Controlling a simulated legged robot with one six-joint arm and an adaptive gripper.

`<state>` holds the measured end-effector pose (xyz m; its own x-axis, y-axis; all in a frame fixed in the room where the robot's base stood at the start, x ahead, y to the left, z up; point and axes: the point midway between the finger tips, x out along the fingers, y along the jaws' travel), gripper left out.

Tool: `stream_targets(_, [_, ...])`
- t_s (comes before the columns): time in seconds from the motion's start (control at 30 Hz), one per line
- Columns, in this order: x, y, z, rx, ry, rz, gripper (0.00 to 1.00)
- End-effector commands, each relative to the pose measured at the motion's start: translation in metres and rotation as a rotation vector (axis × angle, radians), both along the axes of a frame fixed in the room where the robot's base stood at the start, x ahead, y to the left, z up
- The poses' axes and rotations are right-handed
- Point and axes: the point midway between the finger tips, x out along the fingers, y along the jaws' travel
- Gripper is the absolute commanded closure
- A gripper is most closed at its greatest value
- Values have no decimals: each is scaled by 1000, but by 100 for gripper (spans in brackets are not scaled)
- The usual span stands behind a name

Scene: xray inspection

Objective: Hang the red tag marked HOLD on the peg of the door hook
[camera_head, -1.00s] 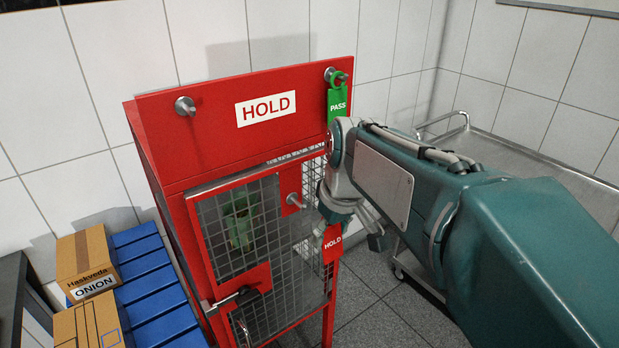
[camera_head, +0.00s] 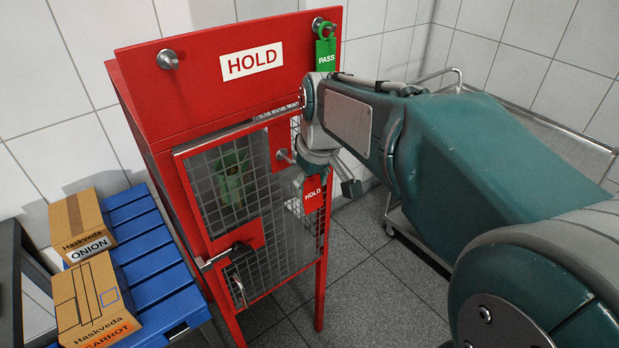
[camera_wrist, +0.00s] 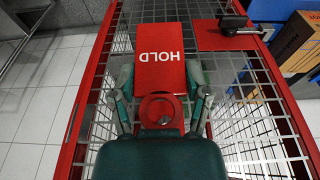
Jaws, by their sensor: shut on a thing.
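The red HOLD tag (camera_head: 314,194) hangs below my gripper (camera_head: 325,184) in front of the mesh door's right part. In the wrist view my gripper (camera_wrist: 161,112) is shut on the tag (camera_wrist: 160,76), with a finger at each side of its ring end. The door hook (camera_head: 285,155) is a grey peg on a red plate on the mesh door (camera_head: 268,240). In the head view it stands just left of and above the tag, apart from it and bare. The hook is not visible in the wrist view.
A green PASS tag (camera_head: 325,58) hangs on the cabinet's upper right peg; the upper left peg (camera_head: 168,59) is bare. The door handle (camera_head: 232,253) sticks out lower left. Boxes (camera_head: 95,300) lie on blue slats at left. A metal cart (camera_head: 440,260) stands at right.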

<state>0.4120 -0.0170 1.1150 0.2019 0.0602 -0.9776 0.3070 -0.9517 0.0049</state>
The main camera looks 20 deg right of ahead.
Motion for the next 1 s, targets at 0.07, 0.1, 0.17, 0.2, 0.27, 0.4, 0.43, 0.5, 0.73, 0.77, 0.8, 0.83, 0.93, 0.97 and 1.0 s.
stream_targets(0.07, [4, 2, -1, 0, 1, 1, 63])
stream_targets(0.1, [6, 2, -1, 0, 1, 1, 63])
stream_targets(0.17, [9, 3, -1, 0, 1, 0, 63])
stream_targets(0.2, [11, 4, -1, 0, 0, 0, 63])
stream_targets(0.27, [14, 5, -2, 1, 1, 0, 63])
stream_targets(0.4, [21, 6, -2, 1, 1, 0, 63])
stream_targets(0.43, [22, 6, -2, 1, 0, 0, 63])
stream_targets(0.5, [25, 8, -3, 0, 1, 1, 63])
stream_targets(0.73, [37, 12, -4, -1, 1, 1, 63])
stream_targets(0.77, [38, 12, -4, -1, 2, 0, 63])
stream_targets(0.8, [40, 13, -4, 0, 2, 0, 63])
stream_targets(0.83, [41, 13, -4, -1, 2, 0, 63])
stream_targets(0.93, [46, 15, -4, 0, 1, 0, 63])
stream_targets(0.97, [47, 16, -6, -1, 2, 0, 63])
stream_targets(1.0, [49, 16, -7, 0, 2, 0, 63])
